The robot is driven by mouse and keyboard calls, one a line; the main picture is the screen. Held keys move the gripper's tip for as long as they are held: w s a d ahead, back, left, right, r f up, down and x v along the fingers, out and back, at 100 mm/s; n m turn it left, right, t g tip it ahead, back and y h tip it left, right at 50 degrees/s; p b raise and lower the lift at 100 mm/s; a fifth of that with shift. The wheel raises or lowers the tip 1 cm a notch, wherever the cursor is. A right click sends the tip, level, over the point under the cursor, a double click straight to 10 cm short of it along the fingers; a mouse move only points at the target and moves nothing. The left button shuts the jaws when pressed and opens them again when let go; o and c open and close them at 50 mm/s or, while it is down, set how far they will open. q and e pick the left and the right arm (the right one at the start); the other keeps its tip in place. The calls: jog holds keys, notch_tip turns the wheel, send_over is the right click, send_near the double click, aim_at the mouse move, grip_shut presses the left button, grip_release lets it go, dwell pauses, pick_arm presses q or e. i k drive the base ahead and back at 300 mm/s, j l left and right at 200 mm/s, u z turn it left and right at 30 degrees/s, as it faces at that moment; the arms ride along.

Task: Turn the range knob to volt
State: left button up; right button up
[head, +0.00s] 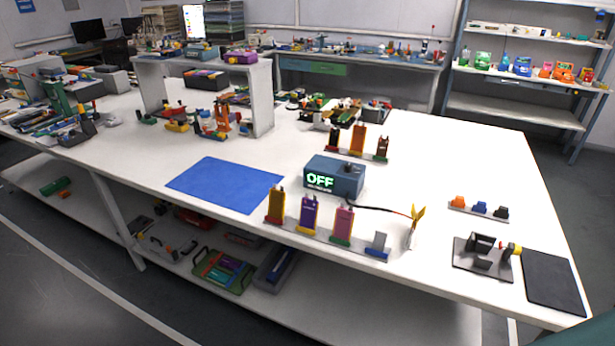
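A blue meter box (346,175) stands on the white table, right of the blue mat. Its front display reads OFF in green letters. A range knob cannot be made out clearly at this size. A black cable runs from the box to a yellow probe-like piece (416,215) standing upright near the table's front edge. Neither of my grippers is in view.
A rack of upright pouch cells (309,214) stands in front of the meter, and another small rack (358,140) stands behind it. The blue mat (226,184) is bare. A black fixture (482,259) and a dark pad (553,281) lie at right.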

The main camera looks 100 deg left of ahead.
aim_at(348, 167)
jog(key=u, duration=3.25)
